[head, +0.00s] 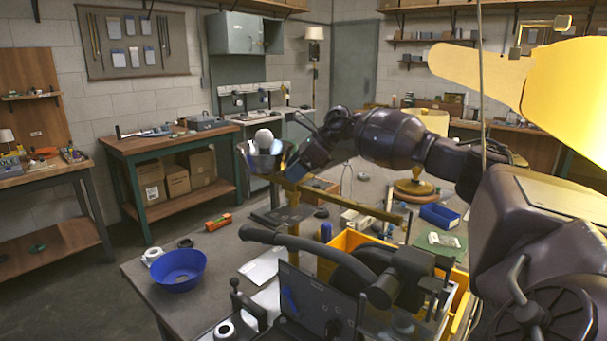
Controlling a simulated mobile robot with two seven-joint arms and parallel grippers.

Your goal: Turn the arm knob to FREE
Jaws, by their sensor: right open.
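A brass desk lamp stand (293,205) rises from the workbench. Its metal bowl-shaped shade (258,160) faces up at the top left, with a white bulb (263,139) in it. My right arm reaches in from the right, and my right gripper (298,164) is at the top of the stand, just right of the shade. The gripper is open. It covers the joint there, so I cannot make out the arm knob, its markings or any contact with it. My left gripper is not in view.
A black lever device (322,295) stands in front. A large yellow shade (567,85) blocks the upper right.

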